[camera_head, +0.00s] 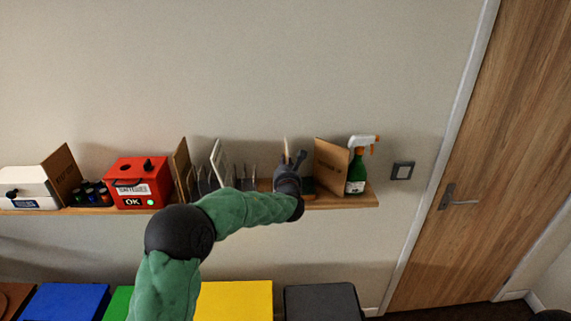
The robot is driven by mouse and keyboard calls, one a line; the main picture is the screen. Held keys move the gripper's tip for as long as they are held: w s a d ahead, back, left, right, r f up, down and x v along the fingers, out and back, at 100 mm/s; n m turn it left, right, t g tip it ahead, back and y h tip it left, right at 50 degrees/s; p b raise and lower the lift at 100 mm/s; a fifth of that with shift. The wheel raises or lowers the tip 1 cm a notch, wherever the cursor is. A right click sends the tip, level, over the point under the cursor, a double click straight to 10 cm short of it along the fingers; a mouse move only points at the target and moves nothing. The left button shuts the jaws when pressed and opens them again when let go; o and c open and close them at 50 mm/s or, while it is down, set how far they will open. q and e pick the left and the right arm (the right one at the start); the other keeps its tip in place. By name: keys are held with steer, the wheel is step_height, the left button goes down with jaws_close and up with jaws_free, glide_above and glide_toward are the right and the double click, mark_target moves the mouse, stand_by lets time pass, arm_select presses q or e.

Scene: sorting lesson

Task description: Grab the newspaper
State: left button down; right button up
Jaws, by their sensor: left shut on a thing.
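My left gripper (293,160) is at the wall shelf, right of its middle, with its arm reaching up from below. It is shut on a thin, pale, upright thing, seen nearly edge-on, that looks like the newspaper (286,147). Its print cannot be read, and its lower part is hidden behind the gripper. My right gripper is not in view.
The wooden shelf (340,203) also holds a brown board (330,165), a green spray bottle (356,172), a white panel (217,160), a red box (139,180) and a white box (27,187). Below are coloured bins, including a yellow one (235,300). A door (490,190) is at right.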

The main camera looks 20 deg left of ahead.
arm_select(q)
steer(key=shift+f, duration=0.15)
steer(key=c, duration=1.3)
jaws_free()
steer(key=v, duration=1.2)
